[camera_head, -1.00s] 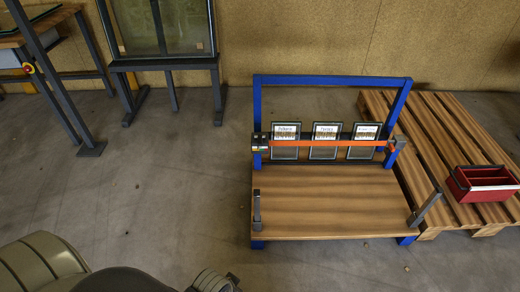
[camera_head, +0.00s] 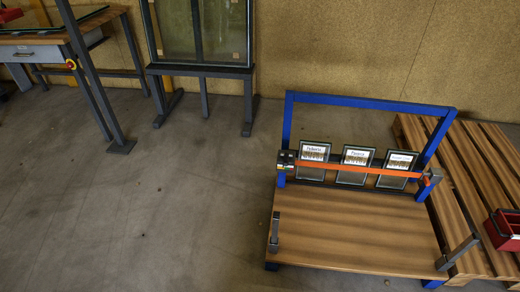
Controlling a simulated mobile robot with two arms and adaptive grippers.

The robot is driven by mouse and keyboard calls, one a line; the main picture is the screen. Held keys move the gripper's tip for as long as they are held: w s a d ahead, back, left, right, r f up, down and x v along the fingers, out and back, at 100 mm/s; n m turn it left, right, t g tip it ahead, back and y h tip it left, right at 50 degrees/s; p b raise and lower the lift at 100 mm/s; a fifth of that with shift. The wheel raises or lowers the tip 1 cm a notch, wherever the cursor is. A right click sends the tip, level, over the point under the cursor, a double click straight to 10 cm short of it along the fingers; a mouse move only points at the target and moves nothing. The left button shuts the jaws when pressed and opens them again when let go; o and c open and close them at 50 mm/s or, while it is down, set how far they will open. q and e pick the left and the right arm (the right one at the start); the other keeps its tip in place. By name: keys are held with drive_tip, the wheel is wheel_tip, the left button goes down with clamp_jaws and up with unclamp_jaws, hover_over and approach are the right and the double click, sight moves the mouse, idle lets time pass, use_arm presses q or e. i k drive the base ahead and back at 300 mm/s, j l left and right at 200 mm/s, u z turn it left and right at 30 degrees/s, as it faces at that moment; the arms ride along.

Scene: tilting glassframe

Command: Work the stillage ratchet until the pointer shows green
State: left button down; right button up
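The blue-framed stillage (camera_head: 370,103) with a wooden deck stands on the floor at the right. An orange strap (camera_head: 350,169) runs across three small labelled glass panes (camera_head: 355,160) leaning against its back. A grey fitting (camera_head: 432,177), perhaps the ratchet, sits at the strap's right end. A small dark box (camera_head: 286,160) with light and coloured marks sits at the left end; it is too small to read a pointer or its colour. Neither of my grippers is in view.
Wooden pallets (camera_head: 470,180) lie right of the stillage, with a red bin (camera_head: 503,229) at the right edge. A workbench (camera_head: 50,40) and a glass rack (camera_head: 200,70) stand at the back. Grey posts (camera_head: 274,231) rise at the deck's front corners. The floor (camera_head: 130,210) at left is clear.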

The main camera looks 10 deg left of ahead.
sight(286, 156)
drive_tip(key=i+l+u, duration=0.15)
drive_tip(key=i+l, duration=0.2)
drive_tip(key=i+l+u, duration=0.15)
drive_tip(key=i+l, duration=0.15)
drive_tip(key=l, duration=0.15)
drive_tip(key=i+l+u, duration=0.15)
drive_tip(key=i+l, duration=0.15)
drive_tip(key=l, duration=0.2)
